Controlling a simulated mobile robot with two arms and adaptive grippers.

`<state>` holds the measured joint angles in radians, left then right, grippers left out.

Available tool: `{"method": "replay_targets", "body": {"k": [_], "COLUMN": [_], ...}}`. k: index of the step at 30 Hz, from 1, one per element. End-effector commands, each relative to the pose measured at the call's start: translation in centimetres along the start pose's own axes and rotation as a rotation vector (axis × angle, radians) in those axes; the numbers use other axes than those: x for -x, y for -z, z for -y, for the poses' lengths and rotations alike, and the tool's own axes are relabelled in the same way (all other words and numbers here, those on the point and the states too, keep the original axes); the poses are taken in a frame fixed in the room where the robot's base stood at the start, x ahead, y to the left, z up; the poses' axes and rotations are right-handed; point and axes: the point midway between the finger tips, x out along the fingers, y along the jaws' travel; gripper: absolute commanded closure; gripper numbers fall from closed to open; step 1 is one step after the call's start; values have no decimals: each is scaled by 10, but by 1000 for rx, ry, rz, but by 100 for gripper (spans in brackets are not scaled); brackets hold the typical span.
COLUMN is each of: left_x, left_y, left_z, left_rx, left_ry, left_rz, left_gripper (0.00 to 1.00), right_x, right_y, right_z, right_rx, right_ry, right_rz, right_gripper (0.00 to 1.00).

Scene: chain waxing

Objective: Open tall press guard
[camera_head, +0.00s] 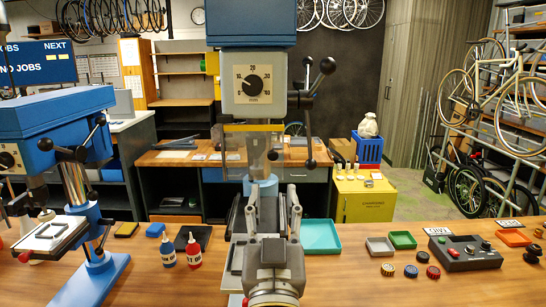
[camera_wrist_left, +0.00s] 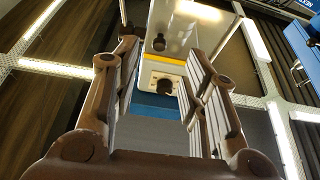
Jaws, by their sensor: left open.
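The tall press (camera_head: 252,85) stands in the middle of the bench, with a grey head, a dial and a blue top. Its guard (camera_head: 235,152) is a clear panel with a yellow strip along its top, hanging below the head in front of the spindle area. My left gripper (camera_head: 272,190) is below the guard in the picture, fingers pointing up, open and empty. In the left wrist view, the gripper (camera_wrist_left: 160,55) has its fingers spread, with the press head and yellow strip (camera_wrist_left: 165,58) seen between them. I cannot tell its distance to the guard. My right gripper is out of view.
A lever with black knobs (camera_head: 327,66) projects right of the press head. A shorter blue press (camera_head: 55,112) stands left. Red and blue bottles (camera_head: 194,251) stand left of my gripper. A teal tray (camera_head: 320,237) and a control box (camera_head: 466,254) are right.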

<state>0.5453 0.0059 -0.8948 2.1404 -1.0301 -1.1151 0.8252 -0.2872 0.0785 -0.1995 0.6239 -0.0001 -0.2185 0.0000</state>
Motion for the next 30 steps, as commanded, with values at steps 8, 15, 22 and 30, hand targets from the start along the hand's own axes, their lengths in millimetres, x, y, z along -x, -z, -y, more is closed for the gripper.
{"method": "replay_targets", "body": {"k": [8,15,22,30], "left_x": [-53,-89,-101,-101], "left_y": [6,4,1,0], "left_z": [2,1,1,1], "left_rx": [-7,-4,-2,-1], "left_ry": [3,2,1,2], "left_rz": [-2,-1,0,0], "left_gripper": [60,60,60,62], "right_x": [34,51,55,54], "right_y": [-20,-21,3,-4], "right_z": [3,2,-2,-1], "right_rx": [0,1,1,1], "right_ry": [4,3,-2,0], "right_rz": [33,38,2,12], "right_gripper": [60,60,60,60]}}
